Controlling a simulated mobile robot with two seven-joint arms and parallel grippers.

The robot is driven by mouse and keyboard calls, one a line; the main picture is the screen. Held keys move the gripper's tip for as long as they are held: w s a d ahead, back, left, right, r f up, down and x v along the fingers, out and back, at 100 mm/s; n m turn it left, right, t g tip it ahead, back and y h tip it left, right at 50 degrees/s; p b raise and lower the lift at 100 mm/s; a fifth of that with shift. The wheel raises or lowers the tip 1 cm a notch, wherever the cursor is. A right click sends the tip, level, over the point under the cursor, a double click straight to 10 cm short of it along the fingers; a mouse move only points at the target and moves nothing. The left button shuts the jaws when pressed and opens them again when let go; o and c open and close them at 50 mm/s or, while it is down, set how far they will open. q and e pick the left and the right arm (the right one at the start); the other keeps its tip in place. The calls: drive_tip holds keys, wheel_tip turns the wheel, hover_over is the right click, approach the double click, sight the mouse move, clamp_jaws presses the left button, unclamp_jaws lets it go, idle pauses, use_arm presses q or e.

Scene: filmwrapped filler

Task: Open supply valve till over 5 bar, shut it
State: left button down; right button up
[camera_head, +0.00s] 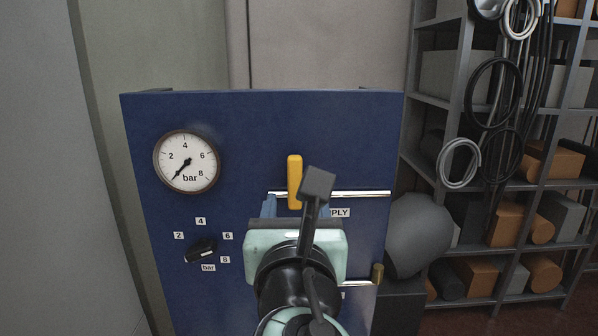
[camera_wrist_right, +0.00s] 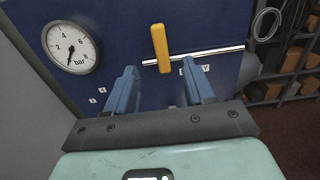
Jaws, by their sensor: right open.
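The yellow supply valve lever (camera_head: 294,182) stands upright, crosswise to a silver horizontal pipe (camera_head: 360,194) on a blue panel (camera_head: 250,125). The label beside it is partly hidden and reads "PLY". The round pressure gauge (camera_head: 187,161) has its needle pointing lower left, below the 2 mark, near the bottom of the scale. My right gripper (camera_wrist_right: 160,76) is open and empty; its blue fingers point at the panel, just below the lever. The lever also shows in the right wrist view (camera_wrist_right: 160,48), between the finger directions and apart from them. My left gripper is out of view.
A black selector knob (camera_head: 200,250) with labels 2, 4, 6, 8 bar sits below the gauge. A second pipe with a brass-coloured part (camera_head: 377,273) is at lower right, partly hidden by my arm. Shelves (camera_head: 480,190) with boxes and hoses stand at right.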

sight(295, 172)
drive_tip(key=w+p, duration=0.2)
drive_tip(key=w, duration=1)
drive_tip(key=shift+w, duration=0.1)
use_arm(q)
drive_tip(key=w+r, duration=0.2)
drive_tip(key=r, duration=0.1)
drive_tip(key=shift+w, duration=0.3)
use_arm(e)
clamp_jaws()
